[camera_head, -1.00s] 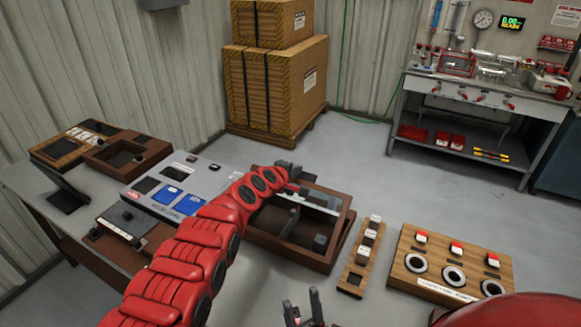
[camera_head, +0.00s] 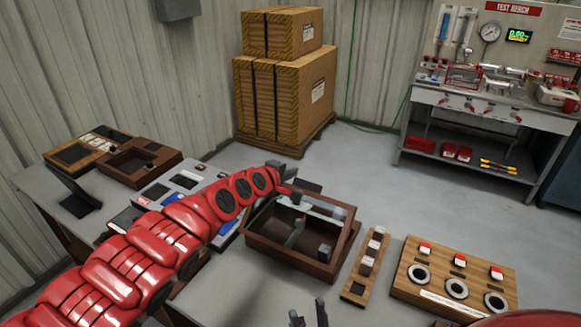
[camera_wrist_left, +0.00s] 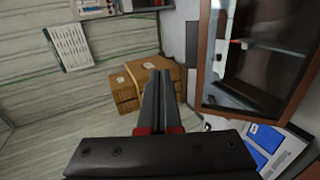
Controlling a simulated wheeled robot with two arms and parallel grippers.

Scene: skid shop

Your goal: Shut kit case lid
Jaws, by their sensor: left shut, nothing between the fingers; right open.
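The kit case (camera_head: 285,257) is a brown wooden box on the table, with grey dividers and small dark blocks visible inside. Its inside shows from above, so it stands open. I cannot clearly make out the lid. My left gripper (camera_head: 288,172) is shut and empty at the far left corner of the case, above its rim. In the left wrist view its fingers (camera_wrist_left: 160,88) are together, and the case (camera_wrist_left: 203,50) is to their right, apart from them. My right gripper (camera_head: 308,314) is open and empty at the bottom edge, in front of the case.
A narrow wooden block rack (camera_head: 355,291) and a wooden board with red switches and rings (camera_head: 430,303) lie right of the case. A grey panel (camera_head: 160,185) is left, partly behind my left arm. Wooden trays (camera_head: 118,166) stand further left. Crates (camera_head: 285,95) are beyond the table.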

